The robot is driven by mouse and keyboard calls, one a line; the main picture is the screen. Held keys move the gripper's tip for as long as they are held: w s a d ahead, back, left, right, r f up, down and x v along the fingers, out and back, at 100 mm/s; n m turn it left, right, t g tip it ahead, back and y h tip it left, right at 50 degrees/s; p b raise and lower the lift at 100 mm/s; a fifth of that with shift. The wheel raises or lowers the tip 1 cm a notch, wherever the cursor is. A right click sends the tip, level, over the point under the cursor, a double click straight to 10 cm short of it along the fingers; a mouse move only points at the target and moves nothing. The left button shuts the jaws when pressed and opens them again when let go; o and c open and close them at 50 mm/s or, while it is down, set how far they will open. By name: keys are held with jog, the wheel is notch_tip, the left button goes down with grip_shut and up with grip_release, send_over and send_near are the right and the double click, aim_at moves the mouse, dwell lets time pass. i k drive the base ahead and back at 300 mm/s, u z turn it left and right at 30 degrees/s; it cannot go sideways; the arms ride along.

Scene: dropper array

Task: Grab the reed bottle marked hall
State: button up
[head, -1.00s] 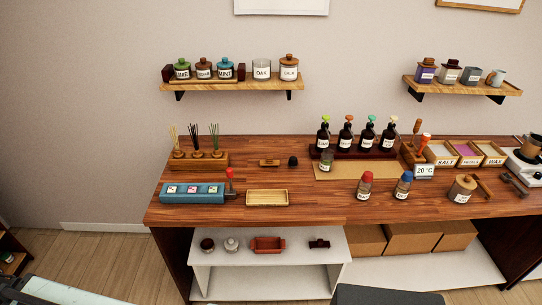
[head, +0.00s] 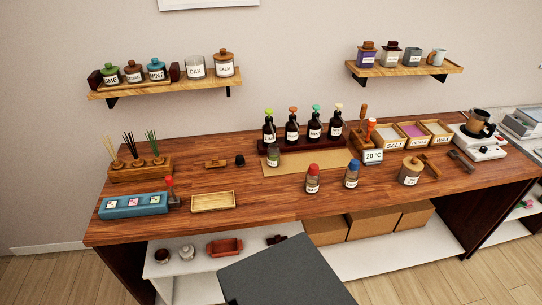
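Three reed bottles stand side by side in a wooden rack (head: 128,175) at the left back of the counter. The left one has tan reeds (head: 112,147), the middle one black reeds (head: 131,145), and the right one green reeds (head: 151,142). The bottles sit low in the rack, and I cannot read a name on any of them, so I cannot tell which is marked hall. My gripper is not in view.
The wooden counter (head: 235,223) holds a blue box (head: 133,205), a shallow wooden tray (head: 213,201) and several pump bottles (head: 292,127). A dark grey flat panel (head: 285,275) fills the lower middle. Wall shelves hang above. Floor shows at lower left.

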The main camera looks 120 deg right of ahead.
aim_at(274, 155)
jog(key=z, duration=0.05)
jog(key=k, duration=1.75)
jog(key=z, duration=0.65)
